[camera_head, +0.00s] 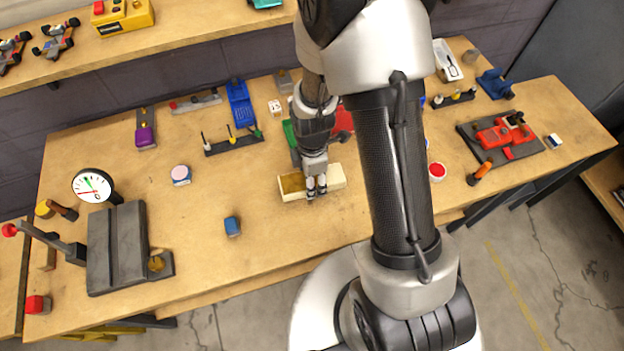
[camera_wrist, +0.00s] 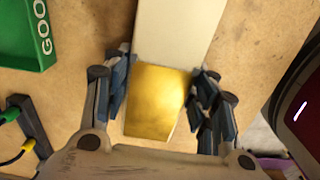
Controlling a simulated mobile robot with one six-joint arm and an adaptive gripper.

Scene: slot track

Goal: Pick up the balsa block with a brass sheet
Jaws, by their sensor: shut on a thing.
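The balsa block (camera_head: 334,178) is a long cream bar lying near the middle of the wooden workbench. The brass sheet (camera_head: 292,184) is a gold patch at its left end in the head view. My gripper (camera_head: 316,188) is over the block, with its fingers on either side of it. In the wrist view, the brass sheet (camera_wrist: 156,98) lies between the finger pads of my gripper (camera_wrist: 162,98), and the cream part of the block (camera_wrist: 180,30) runs away past the fingertips. The gripper is shut on the block. I cannot tell whether the block is clear of the bench.
A green box (camera_wrist: 22,45) stands close by at the left in the wrist view. A dial gauge (camera_head: 93,186) and a grey plate (camera_head: 117,245) stand at the left. The bench between them is mostly clear.

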